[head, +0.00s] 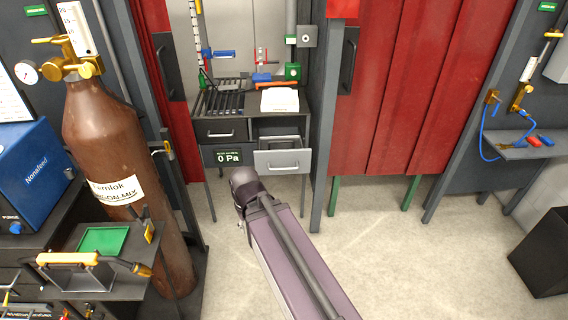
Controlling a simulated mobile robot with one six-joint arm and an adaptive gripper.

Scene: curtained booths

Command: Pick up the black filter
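I cannot single out a black filter with certainty in the head view. A booth bench (260,118) stands at the back centre, between red curtains. A black slatted rack (220,100) is on its left half, with small dark items at its left edge too small to tell. A white folded cloth or pad (280,100) lies on its right half. My arm reaches from the bottom edge up toward the bench and ends, as far as I see, at a dark joint in front of it. My gripper does not show.
A brown gas cylinder (105,140) and a black cart (150,308) with a green-topped item (103,241) crowd the left. Under the bench, a grey drawer (282,160) sticks out. A dark bin (545,255) stands at right. The floor (400,260) right of my arm is clear.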

